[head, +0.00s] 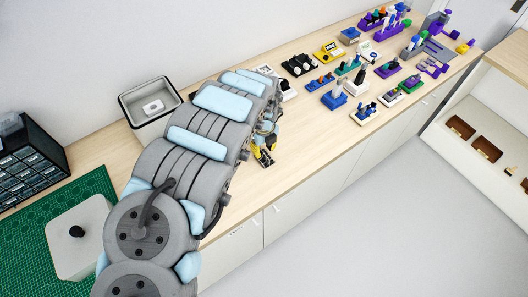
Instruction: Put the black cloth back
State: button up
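My arm reaches from the bottom left over the bench (310,155). My gripper (264,157), with yellow and black parts, is small in the head view, low over the bench near its front edge. I cannot tell whether its fingers are open or shut, or whether they hold anything. I cannot make out a black cloth. My arm hides part of the bench behind it.
A grey open bin (151,104) with a small white item stands left of my arm. A dark drawer cabinet (28,160) and a pale lidded box (80,238) are on the green mat (25,235). Several small coloured stands crowd the bench's right part. Brown trays (461,127) lie on a shelf at right.

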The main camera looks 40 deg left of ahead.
aim_at(265, 153)
notch_tip(265, 153, up, 10)
jog(key=p, duration=0.3)
jog(key=shift+f, duration=0.2)
jog(key=shift+w, duration=0.1)
